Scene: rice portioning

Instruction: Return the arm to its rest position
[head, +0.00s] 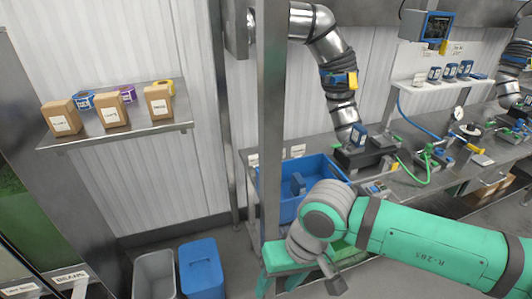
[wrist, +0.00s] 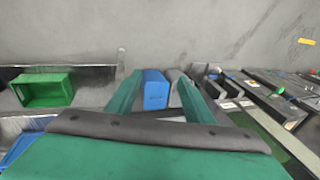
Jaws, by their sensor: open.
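My green arm (head: 435,240) reaches in from the right of the head view, bent at a grey joint, with the wrist end pointing down. My gripper (wrist: 159,74) shows in the wrist view as two green fingers spread apart, with nothing held between them. In the head view it is low in the middle, in front of the bench and partly cut off by the lower edge. A blue bin and a grey bin on the floor appear beyond the fingers in the wrist view.
A blue tub (head: 268,192) sits on the steel bench behind my wrist. A vertical post (head: 271,110) stands close to it. A blue bin (head: 202,270) and grey bin (head: 154,274) stand on the floor. A wall shelf (head: 160,125) holds boxes. A green crate (wrist: 45,90) shows left.

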